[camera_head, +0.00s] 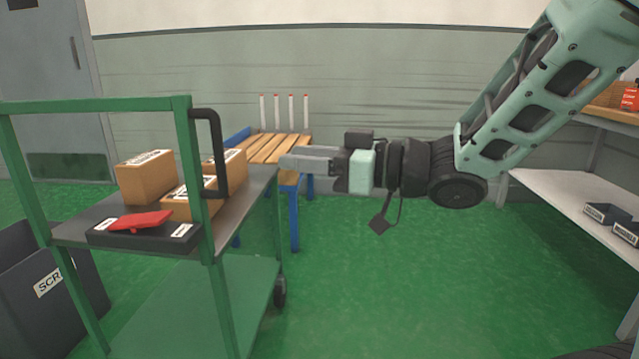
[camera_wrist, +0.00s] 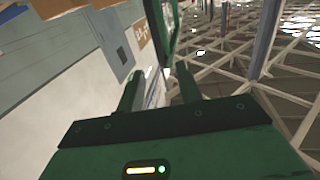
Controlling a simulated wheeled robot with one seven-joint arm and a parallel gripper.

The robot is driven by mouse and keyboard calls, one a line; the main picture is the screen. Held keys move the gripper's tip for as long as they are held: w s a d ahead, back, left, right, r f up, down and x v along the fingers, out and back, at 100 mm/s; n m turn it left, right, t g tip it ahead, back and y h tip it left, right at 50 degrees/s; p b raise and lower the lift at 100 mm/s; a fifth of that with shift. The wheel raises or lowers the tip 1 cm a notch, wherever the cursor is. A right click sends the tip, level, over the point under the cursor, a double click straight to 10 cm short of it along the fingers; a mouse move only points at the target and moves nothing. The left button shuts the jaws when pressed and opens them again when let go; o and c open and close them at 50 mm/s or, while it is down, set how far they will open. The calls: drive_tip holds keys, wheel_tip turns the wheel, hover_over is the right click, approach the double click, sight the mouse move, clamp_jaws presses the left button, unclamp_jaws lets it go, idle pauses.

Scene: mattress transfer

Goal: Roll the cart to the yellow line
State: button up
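The cart (camera_head: 183,150) has a green frame, a grey upper shelf and a green lower shelf. It stands at the left in the head view. Its black handle (camera_head: 218,150) is fixed to the near right green post. My gripper (camera_head: 284,161) points left, to the right of the handle in the picture and apart from it, near the shelf's far right corner. The wrist view shows its two fingers (camera_wrist: 158,75) spread with nothing held between them. A green bar (camera_wrist: 162,30) shows ahead of them; I cannot tell which part it is. No yellow line is visible.
Several cardboard boxes (camera_head: 146,177) and a black tray with a red item (camera_head: 140,220) ride on the cart. A dark scrap bin (camera_head: 40,290) stands left. A wooden-slatted, blue-legged stand (camera_head: 268,147) is behind. White shelving (camera_head: 575,195) is right. Green floor (camera_head: 410,280) is clear between.

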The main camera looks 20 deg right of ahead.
drive_tip(key=shift+b+v, duration=0.75)
drive_tip(key=shift+v, duration=0.35)
drive_tip(key=a+f+m+g+h+p, duration=0.1)
drive_tip(key=a+f+m+g+h, duration=0.25)
drive_tip(key=f+h, duration=0.7)
drive_tip(key=s+a+f+n+g+h, duration=0.1)
drive_tip(key=s+f+g, duration=0.2)
drive_tip(key=s, duration=0.4)
drive_tip(key=s+a+f+g+h+p, duration=0.1)
drive_tip(key=s+f+g, duration=0.2)
drive_tip(key=s, duration=0.4)
drive_tip(key=s+a+f+n+g+h, duration=0.1)
drive_tip(key=s+f+g, duration=0.2)
drive_tip(key=s, duration=0.4)
wheel_tip(320, 180, up, 38)
drive_tip(key=p, duration=3.8)
drive_tip(key=shift+w+d+r+m+t, duration=0.25)
drive_tip(key=shift+w+m+t, duration=0.1)
drive_tip(key=shift+w, duration=0.1)
